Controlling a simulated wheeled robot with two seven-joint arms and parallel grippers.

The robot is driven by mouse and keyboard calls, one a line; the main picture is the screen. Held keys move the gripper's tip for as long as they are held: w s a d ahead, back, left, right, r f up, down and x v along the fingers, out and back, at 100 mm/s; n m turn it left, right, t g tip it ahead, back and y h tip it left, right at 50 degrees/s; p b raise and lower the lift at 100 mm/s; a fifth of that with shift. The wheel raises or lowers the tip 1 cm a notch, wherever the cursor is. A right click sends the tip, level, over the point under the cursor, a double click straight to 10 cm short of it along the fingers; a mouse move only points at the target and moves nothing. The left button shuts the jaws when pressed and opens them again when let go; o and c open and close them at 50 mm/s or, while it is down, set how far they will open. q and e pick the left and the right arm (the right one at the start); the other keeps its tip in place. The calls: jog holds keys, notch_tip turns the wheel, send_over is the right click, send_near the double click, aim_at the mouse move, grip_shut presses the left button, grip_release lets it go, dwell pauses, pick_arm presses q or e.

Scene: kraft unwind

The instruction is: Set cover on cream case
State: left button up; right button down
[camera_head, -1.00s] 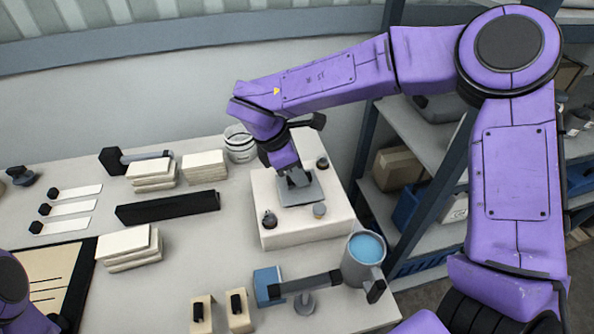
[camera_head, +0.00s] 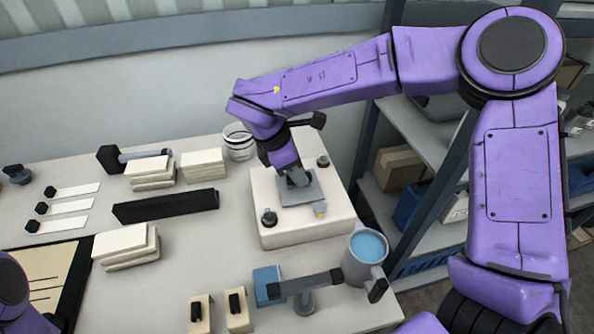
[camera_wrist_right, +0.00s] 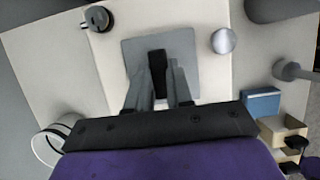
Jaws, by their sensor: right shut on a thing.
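The cream case (camera_head: 290,236) stands on the table at the centre right, a pale box with small knobs on its top. The cover is a flat grey square plate (camera_head: 312,192) with a black upright grip, over the middle of the case top. My right gripper (camera_head: 296,180) is shut on the cover's black grip. In the right wrist view the fingers (camera_wrist_right: 158,92) close around that grip, above the plate (camera_wrist_right: 187,52). I cannot tell whether the plate touches the case or hovers just above. My left gripper is out of view.
A grey mug with blue contents (camera_head: 357,262) stands close to the case's front right corner. A grey bar tool (camera_head: 305,286) and blue block (camera_head: 268,282) lie in front. A white jar (camera_head: 238,141) stands behind; a black bar (camera_head: 166,207) lies left.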

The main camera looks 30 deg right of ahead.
jog(key=shift+f, duration=0.2)
dwell(0.5)
jog(key=c, duration=0.9)
grip_release()
jog(key=shift+c, duration=0.2)
jog(key=b+v, duration=0.2)
jog(key=v, duration=0.8)
jog(key=shift+r, duration=0.3)
